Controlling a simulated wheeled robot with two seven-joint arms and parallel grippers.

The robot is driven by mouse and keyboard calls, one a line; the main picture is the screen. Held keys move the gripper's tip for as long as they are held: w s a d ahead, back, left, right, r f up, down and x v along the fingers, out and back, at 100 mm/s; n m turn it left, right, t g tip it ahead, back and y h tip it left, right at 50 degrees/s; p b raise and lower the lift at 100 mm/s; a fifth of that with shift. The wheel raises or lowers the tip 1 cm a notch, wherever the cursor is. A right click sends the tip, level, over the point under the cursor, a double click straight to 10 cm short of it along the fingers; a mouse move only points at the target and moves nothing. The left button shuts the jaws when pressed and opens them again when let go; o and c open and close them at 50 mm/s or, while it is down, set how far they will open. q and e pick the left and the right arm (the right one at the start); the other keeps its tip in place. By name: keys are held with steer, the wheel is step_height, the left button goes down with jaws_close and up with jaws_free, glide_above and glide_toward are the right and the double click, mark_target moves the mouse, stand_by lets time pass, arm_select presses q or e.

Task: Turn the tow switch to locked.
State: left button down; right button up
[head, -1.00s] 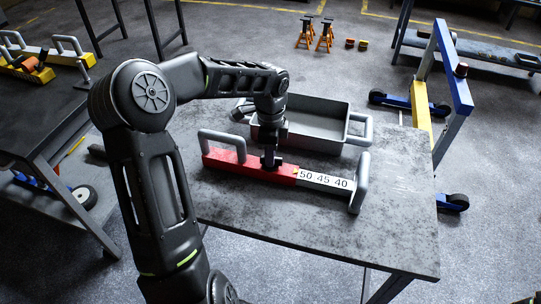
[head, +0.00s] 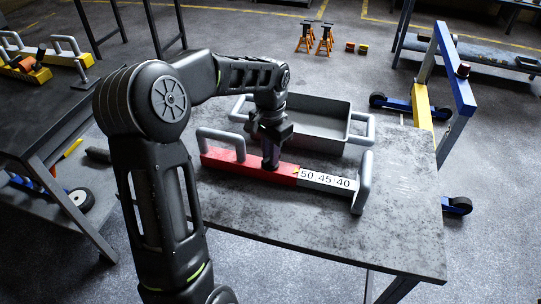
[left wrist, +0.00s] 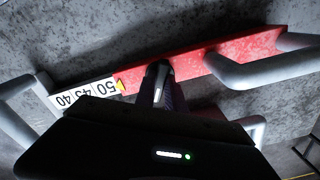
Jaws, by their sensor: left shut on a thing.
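A two-part bar lies across the table. Its red sleeve (head: 228,164) has a grey loop handle at the left, and its grey end (head: 330,180) bears a white scale reading 50, 45, 40. A small yellow pointer sits where red meets grey. My left gripper (head: 270,163) points down onto the red sleeve near that joint, shut on a small part there that I take for the tow switch. The fingers hide it, so its setting cannot be read. The left wrist view shows the fingertips (left wrist: 158,72) at the red sleeve (left wrist: 245,58). My right gripper is not in view.
A grey open tray (head: 345,115) with side handles stands just behind the bar. The table (head: 330,235) is clear in front. A blue and yellow frame (head: 450,65) stands at the right. A dark bench (head: 40,115) stands at the left.

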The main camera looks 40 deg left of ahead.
arm_select(q)
steer(key=n, duration=0.5)
steer(key=shift+n+b, duration=0.35)
steer(key=shift+n, duration=0.05)
steer(key=c, duration=1.4)
jaws_free()
step_height(320, 180, up, 8)
steer(key=shift+f, duration=0.1)
